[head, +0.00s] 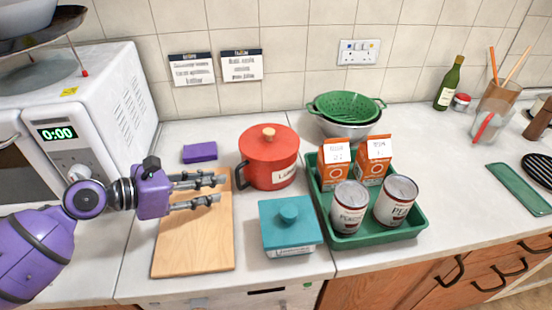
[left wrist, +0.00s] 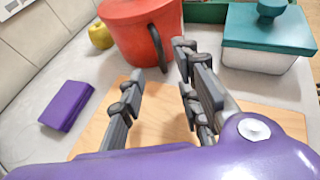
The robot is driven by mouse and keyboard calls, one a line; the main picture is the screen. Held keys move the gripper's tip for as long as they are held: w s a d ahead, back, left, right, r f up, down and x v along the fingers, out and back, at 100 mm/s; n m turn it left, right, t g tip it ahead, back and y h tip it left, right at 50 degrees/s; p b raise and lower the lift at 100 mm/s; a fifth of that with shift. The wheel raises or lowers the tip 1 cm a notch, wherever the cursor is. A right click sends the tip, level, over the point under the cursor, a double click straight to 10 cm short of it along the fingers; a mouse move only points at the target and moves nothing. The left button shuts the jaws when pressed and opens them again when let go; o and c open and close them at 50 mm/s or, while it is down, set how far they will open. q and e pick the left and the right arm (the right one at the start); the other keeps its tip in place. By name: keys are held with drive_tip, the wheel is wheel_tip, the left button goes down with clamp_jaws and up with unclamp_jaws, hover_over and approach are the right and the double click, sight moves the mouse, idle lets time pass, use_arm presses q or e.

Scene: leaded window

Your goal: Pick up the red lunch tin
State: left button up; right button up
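The red lunch tin (head: 262,168) is a round red container with a red lid, a wooden knob, a dark side handle and a white label only partly legible. It stands upright on the counter behind the cutting board. My left gripper (head: 217,190) is over the board, in front and to the left of the tin, apart from it. Its fingers are spread with nothing between them. In the left wrist view the tin (left wrist: 138,32) stands beyond the fingertips, its top cut off by the frame and its dark handle facing me. My right gripper is not in view.
A wooden board (head: 190,252) lies under the gripper. A teal-lidded box (head: 287,226) stands in front of the tin; a green tray (head: 372,240) with cans and cartons is to the right. A purple block (head: 200,152) and a microwave (head: 115,95) are left.

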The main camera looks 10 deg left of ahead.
use_arm(q)
drive_tip(key=x, duration=0.7)
drive_tip(key=shift+s+f, duration=0.1)
drive_tip(key=shift+f, duration=0.1)
drive_tip(key=shift+c, duration=0.2)
clamp_jaws()
drive_tip(key=shift+r, duration=0.15)
